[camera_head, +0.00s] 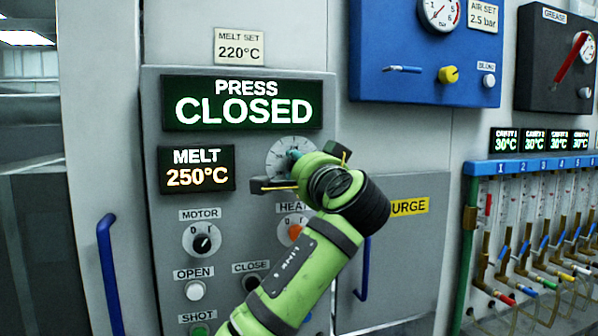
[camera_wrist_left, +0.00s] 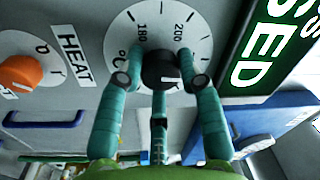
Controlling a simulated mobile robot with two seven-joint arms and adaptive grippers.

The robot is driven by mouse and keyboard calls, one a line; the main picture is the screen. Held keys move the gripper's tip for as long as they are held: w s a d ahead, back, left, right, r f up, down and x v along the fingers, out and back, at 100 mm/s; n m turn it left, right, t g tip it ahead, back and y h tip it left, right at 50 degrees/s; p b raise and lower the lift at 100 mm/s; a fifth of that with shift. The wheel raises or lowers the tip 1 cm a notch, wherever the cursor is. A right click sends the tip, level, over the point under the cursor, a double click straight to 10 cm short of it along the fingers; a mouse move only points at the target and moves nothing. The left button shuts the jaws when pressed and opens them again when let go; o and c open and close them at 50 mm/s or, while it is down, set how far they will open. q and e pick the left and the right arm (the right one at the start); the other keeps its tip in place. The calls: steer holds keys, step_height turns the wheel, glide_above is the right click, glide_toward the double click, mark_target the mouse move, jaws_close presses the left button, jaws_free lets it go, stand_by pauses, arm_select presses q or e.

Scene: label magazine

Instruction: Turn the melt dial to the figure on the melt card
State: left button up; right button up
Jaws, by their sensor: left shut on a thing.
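The melt card (camera_head: 240,47) at the top of the panel reads MELT SET 220°C. The melt display (camera_head: 197,170) reads 250°C. The melt dial (camera_head: 280,150) has a round white scale, largely hidden by my left gripper (camera_head: 294,156) in the head view. In the left wrist view, the dial's black knob (camera_wrist_left: 160,74) sits between the teal fingers of my left gripper (camera_wrist_left: 158,66), which is shut on it. The scale (camera_wrist_left: 148,14) shows 180 and 200 there. A white mark shows on the knob; its exact reading is unclear. My right gripper is not in view.
The orange HEAT knob (camera_wrist_left: 20,72) is close beside the dial. The MOTOR knob (camera_head: 202,240), OPEN button (camera_head: 195,290) and a blue handle (camera_head: 107,270) are lower left. A blue air box (camera_head: 420,65) juts out at upper right. A green PRESS CLOSED sign (camera_head: 243,103) is above.

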arm_select(q)
steer(key=shift+r+n, duration=0.1)
steer(key=shift+n, duration=0.2)
steer(key=o, duration=1.1)
steer(key=shift+d, duration=0.1)
steer(key=shift+s, duration=0.1)
steer(key=v, duration=1.1)
steer(key=shift+s+d, duration=0.15)
steer(key=shift+s, duration=0.25)
